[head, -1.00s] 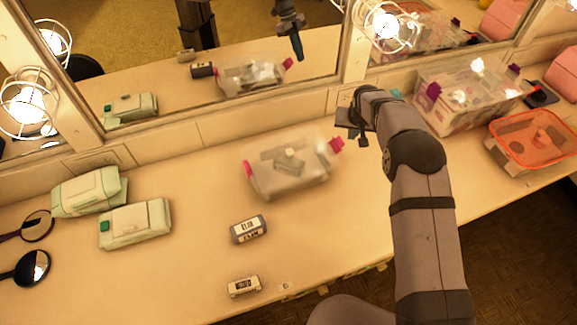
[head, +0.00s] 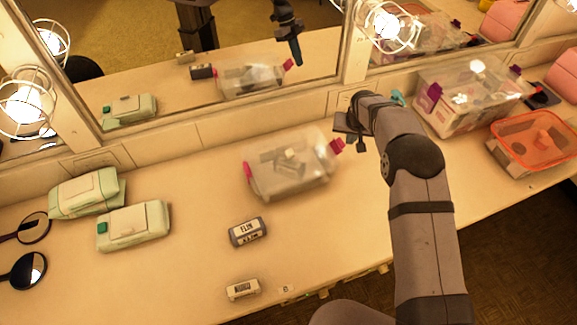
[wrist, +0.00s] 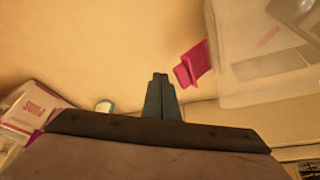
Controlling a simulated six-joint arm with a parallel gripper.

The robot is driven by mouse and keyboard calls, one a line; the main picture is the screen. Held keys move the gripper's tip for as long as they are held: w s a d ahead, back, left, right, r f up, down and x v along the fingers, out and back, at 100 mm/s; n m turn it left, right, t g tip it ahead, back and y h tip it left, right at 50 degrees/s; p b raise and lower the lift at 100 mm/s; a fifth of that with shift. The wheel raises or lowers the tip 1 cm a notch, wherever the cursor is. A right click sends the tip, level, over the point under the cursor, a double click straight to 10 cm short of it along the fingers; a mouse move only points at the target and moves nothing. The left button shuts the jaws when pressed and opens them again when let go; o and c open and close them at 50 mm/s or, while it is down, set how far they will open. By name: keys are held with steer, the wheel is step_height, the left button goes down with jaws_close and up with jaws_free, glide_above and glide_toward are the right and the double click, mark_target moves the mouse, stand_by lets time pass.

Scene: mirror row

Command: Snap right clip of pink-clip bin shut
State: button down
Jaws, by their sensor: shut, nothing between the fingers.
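The pink-clip bin (head: 290,176) is a clear lidded box on the counter, left of my arm in the head view, with light and dark items inside. Its left clip (head: 248,170) is pink. Its right clip (head: 337,146) is pink and sticks outward from the bin's side. In the wrist view the same clip (wrist: 190,64) juts out from the clear bin wall (wrist: 235,85). My gripper (head: 361,146) is just right of this clip, apart from it. In the wrist view its fingers (wrist: 160,80) are together and empty.
A clear bin with purple clips (head: 470,98) and an orange-rimmed tub (head: 535,145) stand right of my arm. Two labelled blocks (head: 248,231) (head: 243,290) lie in front, green wipe packs (head: 133,226) at left. The mirror (head: 215,60) stands behind.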

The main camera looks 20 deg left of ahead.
mark_target(329, 146)
steer(key=shift+s+a+r, duration=0.3)
steer(key=shift+s+a, duration=0.6)
steer(key=shift+s, duration=0.1)
steer(key=shift+s+a+r, duration=0.35)
steer(key=shift+s+a, duration=0.5)
steer(key=shift+s, duration=0.15)
steer(key=shift+s+a+r, duration=0.3)
steer(key=shift+s+a, duration=0.6)
steer(key=shift+s, duration=0.1)
steer(key=shift+r+p, duration=0.1)
steer(key=shift+p, duration=0.2)
steer(key=r+p, duration=0.1)
steer(key=r, duration=0.1)
steer(key=r+p, duration=0.1)
steer(key=r, duration=0.1)
steer(key=w+r+p, duration=0.1)
steer(key=shift+d+r, duration=0.35)
steer(key=shift+r, duration=0.05)
stand_by(0.4)
